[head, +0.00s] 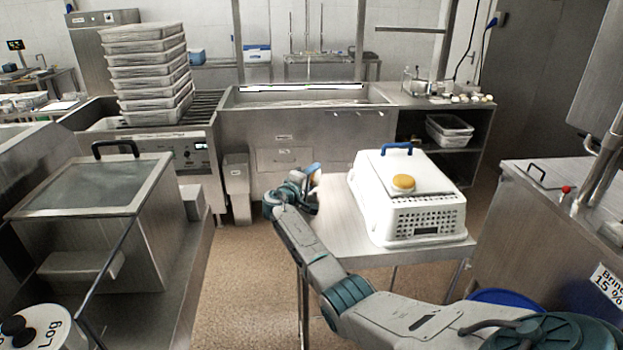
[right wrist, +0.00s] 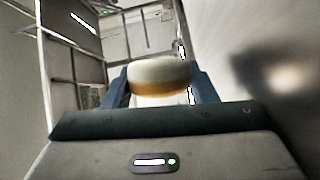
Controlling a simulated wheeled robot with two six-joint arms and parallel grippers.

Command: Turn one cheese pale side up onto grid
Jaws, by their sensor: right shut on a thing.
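My right gripper (head: 313,173) is shut on a small round cheese. In the right wrist view the cheese (right wrist: 160,74) sits between the two blue fingers, with a pale whitish half above and an orange-brown half below. In the head view this cheese is small and partly hidden by the gripper, which is left of the white perforated basket (head: 385,218) and apart from it. My left gripper is not in view.
The basket stands on a steel table (head: 340,225) with bare room on its left. A blue handle (head: 397,147) rises at the basket's back edge. A steel unit (head: 535,215) stands to the right, and stacked grey trays (head: 145,75) stand at the back left.

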